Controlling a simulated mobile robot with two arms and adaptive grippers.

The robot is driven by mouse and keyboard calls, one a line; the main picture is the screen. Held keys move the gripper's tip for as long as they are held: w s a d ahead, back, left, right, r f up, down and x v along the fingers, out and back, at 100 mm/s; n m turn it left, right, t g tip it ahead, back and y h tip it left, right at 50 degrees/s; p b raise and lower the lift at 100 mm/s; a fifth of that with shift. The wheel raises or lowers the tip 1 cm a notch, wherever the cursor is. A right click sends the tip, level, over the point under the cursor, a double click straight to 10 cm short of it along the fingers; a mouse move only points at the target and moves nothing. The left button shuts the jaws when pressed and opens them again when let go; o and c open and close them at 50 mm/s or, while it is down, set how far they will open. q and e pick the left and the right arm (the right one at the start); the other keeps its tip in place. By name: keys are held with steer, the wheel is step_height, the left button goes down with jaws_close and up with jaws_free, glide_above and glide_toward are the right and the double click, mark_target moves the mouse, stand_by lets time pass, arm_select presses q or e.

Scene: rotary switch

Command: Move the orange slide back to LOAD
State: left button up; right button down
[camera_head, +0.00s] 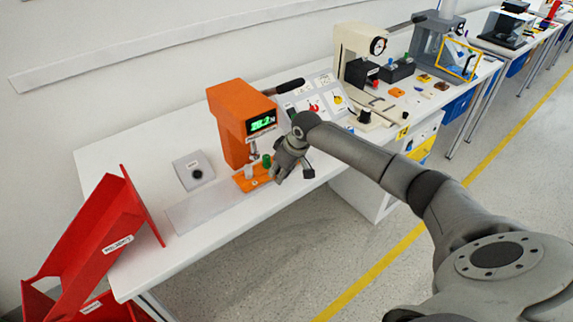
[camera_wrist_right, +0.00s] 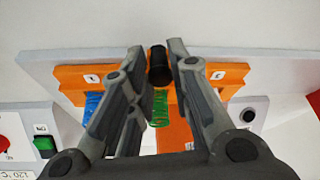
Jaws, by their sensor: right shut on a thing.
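The orange slide (camera_head: 250,181) sits low at the front of the orange press (camera_head: 226,115), at the end of a flat grey plate (camera_head: 205,207). It also shows in the right wrist view (camera_wrist_right: 72,76), with number labels on its front and a black knob (camera_wrist_right: 158,64) at its middle. My right gripper (camera_head: 279,178) is at the slide's front edge. In the right wrist view my right gripper (camera_wrist_right: 160,58) has its fingertips on both sides of the knob, shut on it. A green piece (camera_head: 267,160) stands at the slide. I cannot read a LOAD mark. My left gripper is out of view.
A grey box with a black button (camera_head: 193,170) stands left of the press. A red rack (camera_head: 95,235) is at the table's left end. A sloped panel (camera_head: 320,98) and a cream machine (camera_head: 360,48) stand to the right. The grey plate's left part is clear.

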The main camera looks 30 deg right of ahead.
steer(key=a+p, duration=0.1)
steer(key=a, duration=0.2)
steer(key=a+p, duration=0.2)
steer(key=a, duration=0.1)
steer(key=a+p, duration=0.1)
steer(key=a, duration=0.2)
steer(key=shift+s+a+r+p, duration=0.15)
steer(key=shift+s+r+p, duration=0.15)
steer(key=shift+s+p, duration=0.1)
steer(key=a+p, duration=0.1)
steer(key=a, duration=0.2)
steer(key=a+p, duration=0.1)
steer(key=a, duration=0.2)
steer(key=a+p, duration=0.1)
steer(key=a, duration=0.2)
steer(key=shift+s+a+f, duration=0.2)
steer(key=shift+s+a, duration=0.05)
steer(key=shift+s, duration=0.1)
steer(key=shift+s+a+f, duration=0.1)
steer(key=shift+a, duration=0.6)
steer(key=c, duration=1.3)
jaws_free()
steer(key=shift+a, duration=0.15)
steer(key=shift+c, duration=0.2)
steer(key=shift+s+d+r, duration=0.1)
steer(key=shift+d+r, duration=0.1)
steer(key=shift+r, duration=0.2)
steer(key=v, duration=1.1)
